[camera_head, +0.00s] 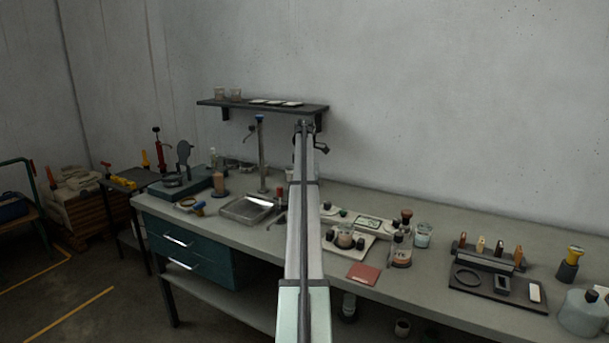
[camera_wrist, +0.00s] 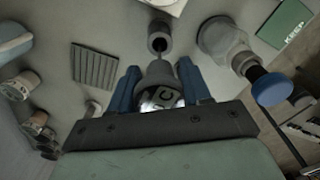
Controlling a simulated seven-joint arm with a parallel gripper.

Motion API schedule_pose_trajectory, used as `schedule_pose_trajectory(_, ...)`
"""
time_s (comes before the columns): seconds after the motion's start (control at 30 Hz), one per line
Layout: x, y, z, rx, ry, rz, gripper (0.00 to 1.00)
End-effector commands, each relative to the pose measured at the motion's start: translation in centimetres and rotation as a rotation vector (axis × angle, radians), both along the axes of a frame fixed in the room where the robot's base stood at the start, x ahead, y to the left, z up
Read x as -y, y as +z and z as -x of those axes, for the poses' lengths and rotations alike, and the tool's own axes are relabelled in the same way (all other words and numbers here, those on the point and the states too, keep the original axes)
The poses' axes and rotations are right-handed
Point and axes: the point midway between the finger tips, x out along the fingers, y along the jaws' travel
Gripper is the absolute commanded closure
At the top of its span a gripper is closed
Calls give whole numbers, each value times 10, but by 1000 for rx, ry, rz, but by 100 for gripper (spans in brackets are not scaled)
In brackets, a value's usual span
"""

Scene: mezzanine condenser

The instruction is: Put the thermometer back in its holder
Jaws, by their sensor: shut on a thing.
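The thermometer (camera_wrist: 160,97) is between the blue fingers of my gripper (camera_wrist: 159,72) in the wrist view. The holder appears to be the grey cylinder with a dark hole (camera_wrist: 158,36), just beyond the probe tip. The probe tip looks lined up close to the hole; I cannot tell whether it is inside. In the head view my arm hides the holder, and the thermometer is too small to make out.
A blue-capped clear vessel (camera_wrist: 226,45) stands right of the holder in the wrist view, with a ribbed grey pad (camera_wrist: 95,66) to the left. In the head view, a blue-topped column (camera_head: 261,155) stands left of my arm. A wall shelf (camera_head: 262,104) is close behind.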

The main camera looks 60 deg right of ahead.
Motion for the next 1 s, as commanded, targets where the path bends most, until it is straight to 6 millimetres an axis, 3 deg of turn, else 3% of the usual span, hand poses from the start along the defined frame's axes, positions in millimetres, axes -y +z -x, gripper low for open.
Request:
schedule_pose_trajectory(0.7,0,-59,0,-1,0,-1,86)
schedule_pose_trajectory(1.0,0,-72,0,0,1,0,86)
